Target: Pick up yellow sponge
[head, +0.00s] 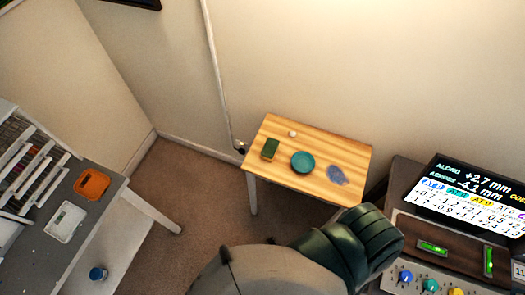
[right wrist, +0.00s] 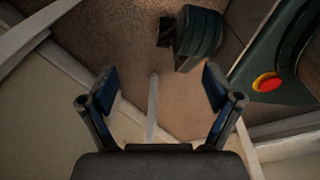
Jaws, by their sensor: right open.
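A small sponge-like block (head: 270,149) lies on the left part of the small wooden table (head: 331,155) in the head view. Its top looks dark green with a yellowish edge; I take it for the yellow sponge. My right gripper (right wrist: 161,85) shows in the right wrist view with its two fingers spread wide and nothing between them. It is over carpeted floor, and no sponge shows in that view. My right gripper does not show in the head view. My left gripper is in neither view.
A grey bench with an orange tray (head: 92,184) stands left. A console with a screen (head: 467,190) stands right. Carpet (head: 200,190) lies open between.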

